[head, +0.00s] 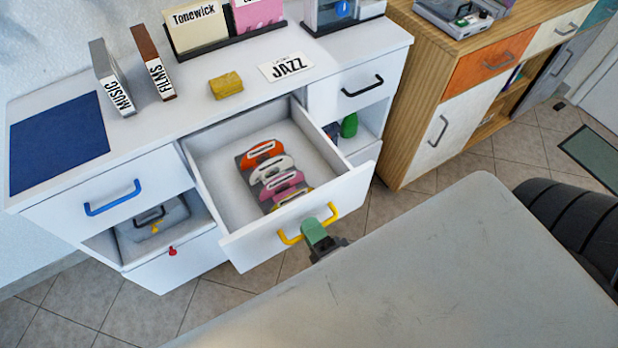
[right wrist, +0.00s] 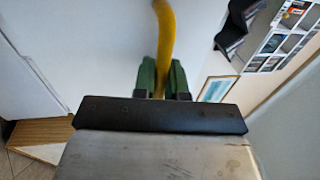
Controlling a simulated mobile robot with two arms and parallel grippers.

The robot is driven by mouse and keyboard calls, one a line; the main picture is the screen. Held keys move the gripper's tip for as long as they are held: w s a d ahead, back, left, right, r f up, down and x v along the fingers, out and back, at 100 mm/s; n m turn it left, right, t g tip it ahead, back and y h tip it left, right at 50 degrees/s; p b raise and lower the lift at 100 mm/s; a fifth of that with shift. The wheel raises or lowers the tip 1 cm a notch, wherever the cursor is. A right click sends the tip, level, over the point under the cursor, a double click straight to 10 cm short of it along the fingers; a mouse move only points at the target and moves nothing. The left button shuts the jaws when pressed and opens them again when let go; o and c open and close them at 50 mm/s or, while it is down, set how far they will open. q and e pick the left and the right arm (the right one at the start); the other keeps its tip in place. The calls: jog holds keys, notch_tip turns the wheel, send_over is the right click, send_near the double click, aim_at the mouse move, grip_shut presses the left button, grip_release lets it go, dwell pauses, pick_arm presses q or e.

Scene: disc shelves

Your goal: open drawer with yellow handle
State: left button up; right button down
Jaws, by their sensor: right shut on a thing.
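The drawer with the yellow handle (head: 232,240) stands pulled out from the middle of the white cabinet. Its yellow handle (head: 290,239) is on the drawer's front. Inside the drawer, several coloured discs or cases, orange (head: 262,153), white and pink, stand in a dark rack. My left gripper is not in view.
A drawer with a blue handle (head: 112,198) and one with a black handle (head: 362,87) flank the open drawer, both closed. A yellow block (head: 226,85) and a JAZZ card (head: 286,66) lie on the cabinet top. A wooden cabinet (head: 425,62) stands at the right.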

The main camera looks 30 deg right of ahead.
jog(key=c, duration=1.2)
grip_release()
jog(key=s, duration=0.3)
jog(key=s+f+b, duration=0.1)
jog(key=s, duration=0.3)
jog(key=s+f, duration=0.1)
jog(key=s, duration=0.2)
jog(key=shift+s+d, duration=0.2)
jog(key=shift+s, duration=0.1)
